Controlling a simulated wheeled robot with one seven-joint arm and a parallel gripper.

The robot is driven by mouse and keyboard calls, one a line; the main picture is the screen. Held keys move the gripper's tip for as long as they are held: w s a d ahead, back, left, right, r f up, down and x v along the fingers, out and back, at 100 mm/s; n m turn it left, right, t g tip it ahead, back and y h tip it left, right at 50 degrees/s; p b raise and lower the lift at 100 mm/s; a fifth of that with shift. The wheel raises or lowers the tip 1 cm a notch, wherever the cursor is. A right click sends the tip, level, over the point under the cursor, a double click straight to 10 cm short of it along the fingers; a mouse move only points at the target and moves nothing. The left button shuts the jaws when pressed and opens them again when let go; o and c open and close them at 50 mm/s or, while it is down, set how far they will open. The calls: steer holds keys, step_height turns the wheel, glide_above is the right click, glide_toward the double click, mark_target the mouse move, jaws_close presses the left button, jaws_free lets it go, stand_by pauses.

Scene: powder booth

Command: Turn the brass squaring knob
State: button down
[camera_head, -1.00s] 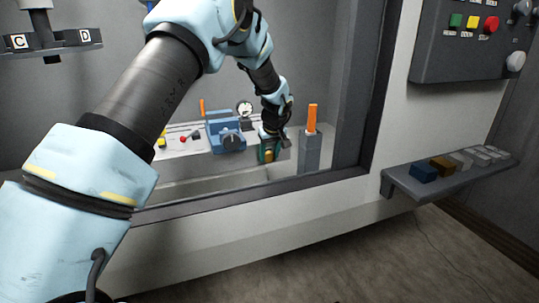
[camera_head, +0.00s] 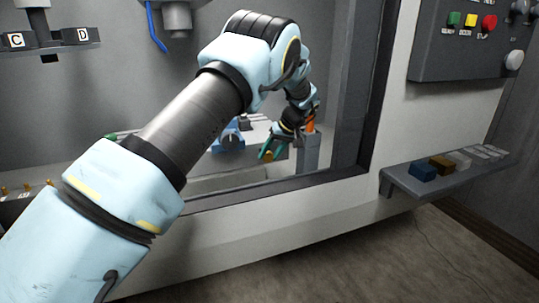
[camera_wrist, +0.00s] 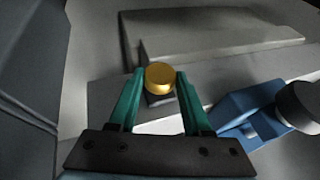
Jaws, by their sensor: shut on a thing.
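The brass squaring knob (camera_wrist: 160,81) is a short gold cylinder on a dark base, in the middle of the wrist view. My gripper (camera_wrist: 160,73) has one green finger on each side of it and is shut on it. In the head view my gripper (camera_head: 268,153) reaches down-left into the booth, its wrist tilted.
A blue fixture (camera_head: 230,137) with a grey knob stands left of my gripper; it also shows in the wrist view (camera_wrist: 250,110). A grey post (camera_head: 308,153) with an orange top stands close on the right. The booth window frame (camera_head: 350,172) borders the opening.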

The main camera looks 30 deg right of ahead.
steer(key=shift+c, duration=1.7)
jaws_free()
steer(key=b+v, duration=0.3)
steer(key=v, duration=0.7)
steer(key=shift+s+d+r, duration=0.15)
steer(key=shift+s+r, duration=0.05)
steer(key=shift+r, duration=0.1)
